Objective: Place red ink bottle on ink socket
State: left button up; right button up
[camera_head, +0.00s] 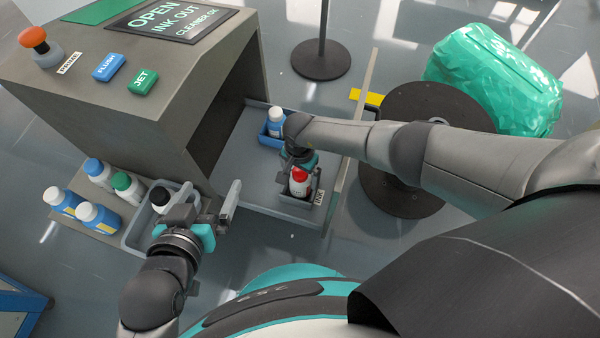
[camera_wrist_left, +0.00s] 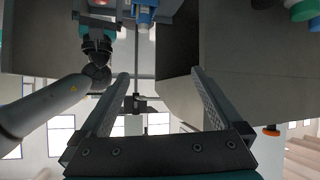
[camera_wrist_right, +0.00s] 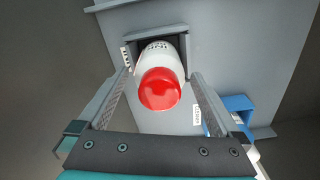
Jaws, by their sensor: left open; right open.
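The red ink bottle (camera_head: 299,182) is white with a red cap and stands in the grey ink socket (camera_head: 318,197) marked INK on the grey tray. In the right wrist view the red-capped bottle (camera_wrist_right: 160,88) sits in the square socket (camera_wrist_right: 181,42), upright or nearly so. My right gripper (camera_head: 299,172) is over it, with its open fingers on either side of the bottle in the right wrist view (camera_wrist_right: 160,92). I cannot tell whether they touch it. My left gripper (camera_head: 232,200) is open and empty, beside the black-capped bottle.
A grey bin (camera_head: 136,232) holds a black-capped bottle (camera_head: 160,197). A large dark spool (camera_head: 425,105) stands right of the tray.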

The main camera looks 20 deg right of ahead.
jog(key=shift+r+p, duration=0.95)
jog(key=shift+r, duration=0.3)
notch_tip(320, 180, up, 2)
jog(key=shift+r+p, duration=0.25)
jog(key=shift+p, duration=0.65)
pick_arm(q)
jog(key=s+a+g+y, duration=0.3)
jog(key=s+a+g, duration=0.3)
jog(key=a, duration=0.1)
pick_arm(e)
jog(key=shift+r, duration=0.35)
notch_tip(320, 180, up, 5)
jog(key=p, duration=0.3)
jog(key=shift+r+p, duration=0.15)
jog(key=shift+p, duration=0.25)
pick_arm(q)
notch_tip(320, 180, down, 9)
jog(key=g, duration=0.1)
jog(key=shift+s+a+g+p, duration=0.2)
jog(key=shift+s+g+p, duration=0.05)
jog(key=shift+g+p, duration=0.1)
pick_arm(e)
jog(key=shift+r, duration=0.65)
